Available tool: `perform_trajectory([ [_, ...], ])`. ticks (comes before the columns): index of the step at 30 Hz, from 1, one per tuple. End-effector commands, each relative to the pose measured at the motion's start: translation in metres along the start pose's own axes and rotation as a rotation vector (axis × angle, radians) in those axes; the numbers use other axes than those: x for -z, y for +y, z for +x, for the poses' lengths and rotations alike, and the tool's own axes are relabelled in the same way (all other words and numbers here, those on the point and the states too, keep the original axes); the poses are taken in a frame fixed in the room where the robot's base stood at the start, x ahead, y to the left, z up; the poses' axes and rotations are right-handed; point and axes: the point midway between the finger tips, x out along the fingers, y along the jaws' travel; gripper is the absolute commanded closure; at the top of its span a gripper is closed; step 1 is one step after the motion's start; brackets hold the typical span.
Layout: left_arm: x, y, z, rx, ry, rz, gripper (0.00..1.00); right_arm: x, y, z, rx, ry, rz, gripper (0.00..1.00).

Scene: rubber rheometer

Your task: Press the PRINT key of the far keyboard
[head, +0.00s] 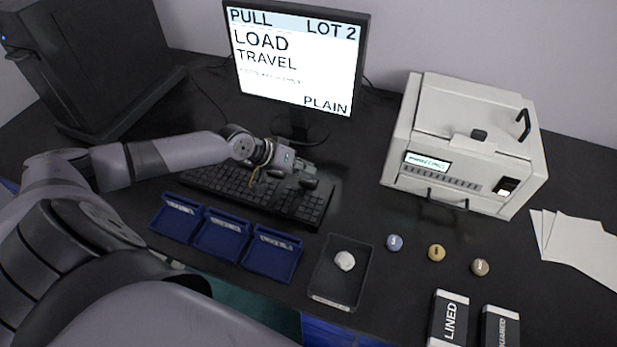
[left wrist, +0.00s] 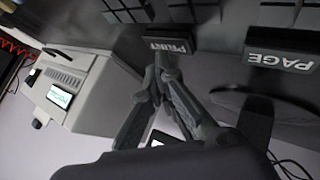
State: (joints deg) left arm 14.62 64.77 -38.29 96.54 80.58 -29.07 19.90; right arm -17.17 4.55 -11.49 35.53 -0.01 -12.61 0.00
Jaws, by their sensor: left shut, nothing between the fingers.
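The black keyboard (head: 312,208) lies on the dark desk in front of the monitor. In the left wrist view the PRINT key (left wrist: 180,45) is a dark block with white lettering, beside the PAGE key (left wrist: 282,61). My left gripper (head: 300,178) is over the far right part of the keyboard. In the left wrist view its closed fingertips (left wrist: 164,62) are right at the PRINT key's edge, with nothing between them. I cannot tell whether they touch the key or whether it is pushed down. My right gripper is not in view.
The monitor (head: 295,62) stands behind the keyboard. A white instrument (head: 465,145) is to the right. Blue trays (head: 222,235) and a black tray (head: 326,281) holding a white lump lie in front. Small coloured pieces (head: 436,253) and labelled boxes (head: 449,318) are at front right.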

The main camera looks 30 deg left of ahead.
Motion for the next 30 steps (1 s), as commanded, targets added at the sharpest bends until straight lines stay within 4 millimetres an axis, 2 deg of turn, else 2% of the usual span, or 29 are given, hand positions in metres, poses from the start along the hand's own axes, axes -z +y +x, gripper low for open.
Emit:
perform_trajectory([
  [3,0.004,0.004,-0.006,0.000,0.001,0.000,1.00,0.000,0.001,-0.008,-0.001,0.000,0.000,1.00],
  [16,0.006,0.006,-0.008,0.000,0.002,0.000,1.00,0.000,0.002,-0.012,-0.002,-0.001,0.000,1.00],
  [30,0.029,0.029,-0.040,-0.001,0.002,0.000,1.00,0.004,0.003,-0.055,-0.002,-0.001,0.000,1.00],
])
